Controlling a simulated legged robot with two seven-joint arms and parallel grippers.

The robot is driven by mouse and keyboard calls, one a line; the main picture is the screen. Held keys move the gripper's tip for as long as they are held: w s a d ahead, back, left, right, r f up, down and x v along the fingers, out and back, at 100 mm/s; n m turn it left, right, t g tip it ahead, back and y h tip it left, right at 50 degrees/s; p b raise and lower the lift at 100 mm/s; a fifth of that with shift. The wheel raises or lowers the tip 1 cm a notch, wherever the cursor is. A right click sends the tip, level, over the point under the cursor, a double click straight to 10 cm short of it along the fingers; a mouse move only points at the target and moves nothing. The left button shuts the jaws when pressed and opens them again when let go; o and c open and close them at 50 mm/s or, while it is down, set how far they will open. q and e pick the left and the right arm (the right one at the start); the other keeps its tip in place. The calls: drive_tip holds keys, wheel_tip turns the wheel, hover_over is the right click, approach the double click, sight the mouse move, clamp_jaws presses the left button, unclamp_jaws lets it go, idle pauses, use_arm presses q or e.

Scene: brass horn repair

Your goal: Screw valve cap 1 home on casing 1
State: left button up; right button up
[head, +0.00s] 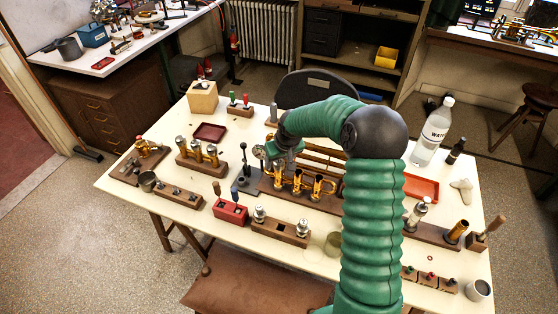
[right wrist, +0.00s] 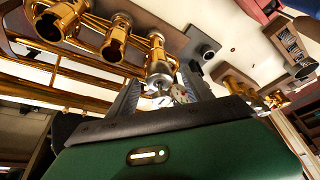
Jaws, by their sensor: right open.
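The brass horn (head: 318,187) lies on its wooden stand in the middle of the table, with three upright valve casings. Casing 1 (right wrist: 157,62) is the one nearest my right gripper in the right wrist view. A silver valve cap (right wrist: 160,84) sits at its mouth, between my fingers; whether it is fully seated I cannot tell. My right gripper (right wrist: 158,92) is open, a finger on either side of the cap; contact cannot be told. In the head view the right gripper (head: 272,156) is over the horn's left end. The other two casings (right wrist: 115,40) have open mouths. My left gripper is not in view.
A wooden block (head: 280,233) with two silver caps stands in front of the horn. A red block (head: 230,210), a valve rack (head: 200,160) and a dark lever-like piece (head: 244,160) stand to the left. A water bottle (head: 432,135) and orange tray (head: 420,187) are right.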

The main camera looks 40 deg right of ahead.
drive_tip(key=shift+c, duration=1.2)
clamp_jaws()
drive_tip(key=shift+f+b, duration=0.15)
drive_tip(key=shift+b, duration=0.3)
drive_tip(key=shift+w+a+m+g+h+b, duration=0.1)
drive_tip(key=shift+m+g+h+b, duration=0.2)
drive_tip(key=shift+m+b, duration=0.7)
drive_tip(key=shift+m+g+h+b, duration=0.2)
drive_tip(key=shift+m+h+b, duration=0.35)
drive_tip(key=shift+m, duration=1.05)
